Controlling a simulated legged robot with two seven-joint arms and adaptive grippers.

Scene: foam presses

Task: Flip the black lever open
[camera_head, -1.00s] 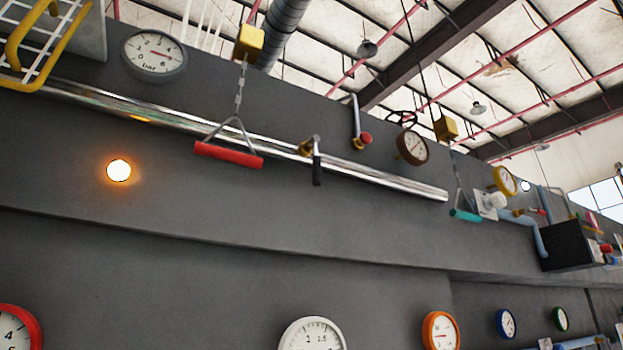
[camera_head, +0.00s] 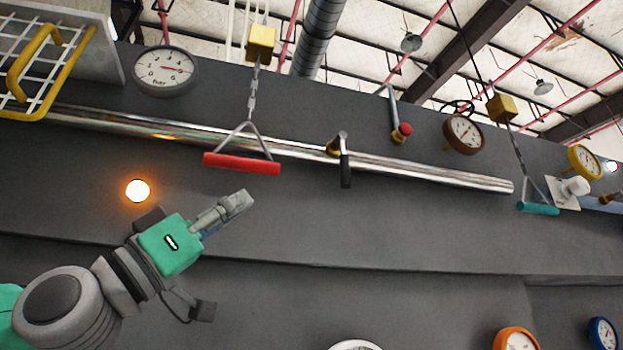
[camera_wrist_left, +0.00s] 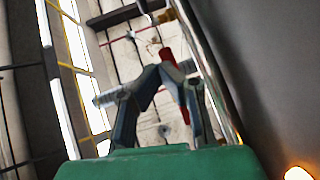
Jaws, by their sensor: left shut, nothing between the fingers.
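I cannot make out the black lever in the wrist view. My right gripper does not show.
The chrome pipe (camera_head: 440,176) runs along the dark wall. The red handle hangs on a chain from a yellow box (camera_head: 260,42) between gripper and lever. A red-tipped lever (camera_head: 405,129) and a teal handle (camera_head: 538,208) are further right. A glowing lamp (camera_head: 137,191) is left of the gripper.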

